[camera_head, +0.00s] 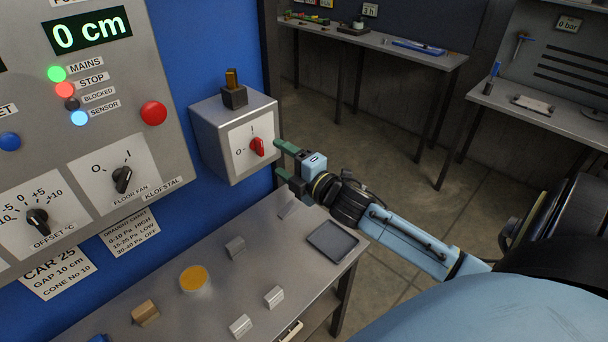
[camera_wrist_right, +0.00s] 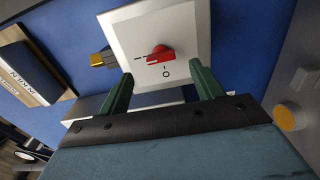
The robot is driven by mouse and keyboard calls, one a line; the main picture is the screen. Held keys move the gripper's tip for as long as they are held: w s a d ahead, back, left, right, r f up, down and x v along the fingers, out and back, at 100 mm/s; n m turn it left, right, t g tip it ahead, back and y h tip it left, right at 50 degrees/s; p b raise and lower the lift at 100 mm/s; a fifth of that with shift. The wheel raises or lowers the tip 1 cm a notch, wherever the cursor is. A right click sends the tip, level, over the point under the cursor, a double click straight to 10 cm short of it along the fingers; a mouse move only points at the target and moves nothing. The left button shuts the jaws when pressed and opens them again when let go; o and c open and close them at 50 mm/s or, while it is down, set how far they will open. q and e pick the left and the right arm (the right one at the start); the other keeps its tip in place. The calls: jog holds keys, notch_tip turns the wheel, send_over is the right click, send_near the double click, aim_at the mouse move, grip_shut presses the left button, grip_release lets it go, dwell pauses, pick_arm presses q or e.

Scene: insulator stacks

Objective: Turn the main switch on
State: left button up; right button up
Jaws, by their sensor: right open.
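The main switch is a red rotary knob (camera_head: 257,147) on the white plate of a grey box (camera_head: 207,140) on the blue wall. The plate is marked O at the left and I at the top. The knob's exact pointing is hard to tell. My right gripper (camera_head: 278,158) is open and empty, just to the right of the knob and apart from it. In the right wrist view the red knob (camera_wrist_right: 160,54) lies ahead, between the lines of the two green fingers of my right gripper (camera_wrist_right: 162,82). My left gripper is not in view.
A grey control panel (camera_head: 95,130) stands at the left, with lit lamps and a 0 cm display. A metal table (camera_head: 205,255) below the box holds several small blocks, an orange-topped disc (camera_head: 194,278) and a dark tray (camera_head: 333,241). Benches stand behind.

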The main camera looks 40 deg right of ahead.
jog(key=s, duration=0.7)
jog(key=shift+d+b, duration=0.25)
jog(key=shift+b, duration=0.1)
